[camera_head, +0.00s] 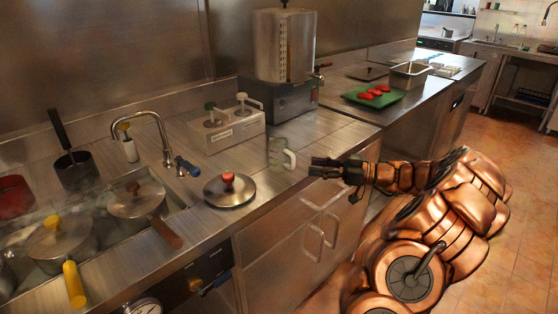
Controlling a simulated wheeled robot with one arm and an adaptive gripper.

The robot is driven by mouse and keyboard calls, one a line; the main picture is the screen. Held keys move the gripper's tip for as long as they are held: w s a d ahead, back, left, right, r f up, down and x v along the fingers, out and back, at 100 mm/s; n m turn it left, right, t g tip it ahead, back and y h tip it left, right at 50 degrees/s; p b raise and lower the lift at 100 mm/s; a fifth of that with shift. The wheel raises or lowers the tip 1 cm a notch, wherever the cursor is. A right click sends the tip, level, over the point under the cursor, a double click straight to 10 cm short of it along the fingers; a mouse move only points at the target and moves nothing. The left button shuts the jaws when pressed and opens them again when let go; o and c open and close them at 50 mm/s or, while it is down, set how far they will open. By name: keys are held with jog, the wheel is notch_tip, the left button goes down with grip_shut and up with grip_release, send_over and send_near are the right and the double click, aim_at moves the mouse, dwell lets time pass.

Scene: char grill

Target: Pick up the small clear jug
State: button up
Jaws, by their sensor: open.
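A small clear jug (276,153) with a pale handle (290,159) stands upright on the steel counter (328,138), near its front edge. The handle is on the jug's right side. My gripper (316,167) is open and empty, just to the right of the handle, at about the same height in the picture. Its fingers point left toward the jug, and a small gap shows between them and the handle.
A round lid with a red knob (229,188) lies left of the jug. A pump dispenser box (226,128) and a large steel urn (284,47) stand behind it. Pans (139,195) sit in the sink at left. A green tray (373,99) with red food lies farther right.

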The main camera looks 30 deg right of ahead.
aim_at(294, 168)
jog(key=p+x, duration=0.1)
jog(key=x, duration=0.2)
jog(key=p+x, duration=0.1)
jog(key=x, duration=0.2)
jog(key=shift+a+r, duration=0.1)
jog(key=shift+r, duration=0.1)
jog(key=shift+w+a+f, duration=0.1)
jog(key=shift+w+a, duration=0.2)
jog(key=shift+w, duration=0.1)
jog(key=shift+c, duration=0.3)
grip_shut()
